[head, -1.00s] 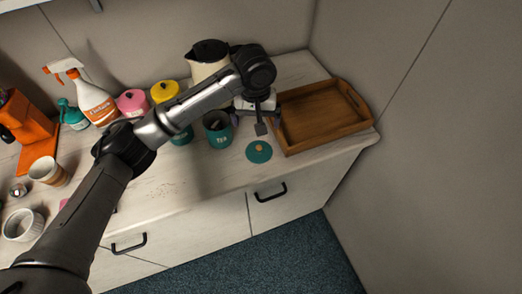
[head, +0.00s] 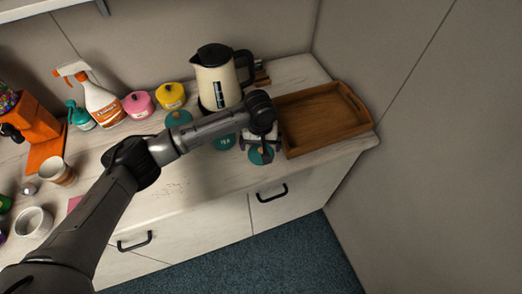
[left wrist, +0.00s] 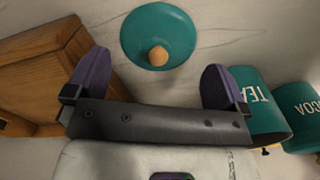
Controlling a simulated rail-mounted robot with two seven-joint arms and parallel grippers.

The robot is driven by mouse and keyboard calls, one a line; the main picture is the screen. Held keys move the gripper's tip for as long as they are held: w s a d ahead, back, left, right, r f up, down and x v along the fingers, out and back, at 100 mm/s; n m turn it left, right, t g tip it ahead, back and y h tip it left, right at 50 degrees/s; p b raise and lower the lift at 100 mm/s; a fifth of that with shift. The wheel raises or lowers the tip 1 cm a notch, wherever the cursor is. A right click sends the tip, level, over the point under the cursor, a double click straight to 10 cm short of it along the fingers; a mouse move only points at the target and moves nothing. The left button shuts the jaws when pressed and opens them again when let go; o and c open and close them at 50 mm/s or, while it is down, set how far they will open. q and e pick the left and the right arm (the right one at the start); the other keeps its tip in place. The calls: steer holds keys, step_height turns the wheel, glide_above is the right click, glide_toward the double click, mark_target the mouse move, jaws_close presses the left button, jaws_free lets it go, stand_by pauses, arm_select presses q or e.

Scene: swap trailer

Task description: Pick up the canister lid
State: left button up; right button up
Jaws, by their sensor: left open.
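The canister lid (head: 255,157) is a teal disc with a round wooden knob, lying flat on the countertop near its front edge. It also shows whole in the left wrist view (left wrist: 140,32), knob toward me. My left gripper (head: 262,150) is open and empty above the lid and partly covers it in the head view. In the left wrist view its two purple-padded fingers (left wrist: 156,62) stand wide apart, with the lid beyond and between them. The teal tea canister (head: 224,142) is left of the lid, partly hidden by my arm. My right gripper is not in view.
A wooden tray (head: 284,137) stands close to the right of the lid. A teal cocoa canister (left wrist: 300,105) is beside the tea canister. A cream kettle (head: 212,85) stands behind my arm.

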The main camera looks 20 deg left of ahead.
mark_target(261, 149)
arm_select(q)
steer(key=shift+d+f+p, duration=0.1)
steer(key=shift+f+p, duration=0.2)
steer(key=shift+f, duration=1.3)
steer(key=shift+c, duration=0.2)
steer(key=c, duration=1.1)
steer(key=shift+f, duration=0.1)
